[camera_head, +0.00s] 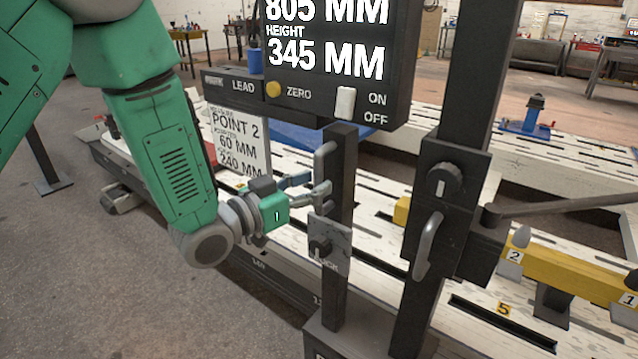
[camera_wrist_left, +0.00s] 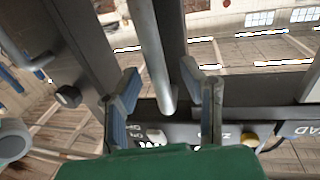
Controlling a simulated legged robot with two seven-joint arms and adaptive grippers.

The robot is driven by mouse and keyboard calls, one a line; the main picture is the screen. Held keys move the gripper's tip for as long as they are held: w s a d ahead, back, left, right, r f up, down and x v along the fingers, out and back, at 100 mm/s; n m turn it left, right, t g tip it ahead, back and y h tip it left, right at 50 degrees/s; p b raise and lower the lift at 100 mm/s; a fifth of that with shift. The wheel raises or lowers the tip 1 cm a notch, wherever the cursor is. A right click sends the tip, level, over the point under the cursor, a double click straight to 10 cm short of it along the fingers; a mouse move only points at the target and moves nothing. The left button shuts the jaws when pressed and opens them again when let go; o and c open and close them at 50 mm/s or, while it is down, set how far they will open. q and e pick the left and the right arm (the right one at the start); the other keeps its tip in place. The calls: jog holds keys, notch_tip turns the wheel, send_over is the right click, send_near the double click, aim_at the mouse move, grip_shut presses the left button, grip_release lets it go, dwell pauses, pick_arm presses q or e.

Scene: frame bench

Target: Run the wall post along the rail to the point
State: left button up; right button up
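My left gripper (camera_head: 322,192) is at the handle's lower part. In the left wrist view its fingers (camera_wrist_left: 166,95) are spread, one on each side of the grey bar (camera_wrist_left: 152,55), with gaps visible. A card (camera_head: 238,140) reads POINT 2, 60 MM and 240 MM. My right gripper is out of view.
A display box (camera_head: 325,60) reads 805 MM and height 345 MM. The column carries a slider (camera_head: 450,190) with a knob, handle and side arm. Floor at left is mostly clear.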

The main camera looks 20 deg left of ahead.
pick_arm(q)
jog(key=shift+x, duration=0.95)
grip_shut()
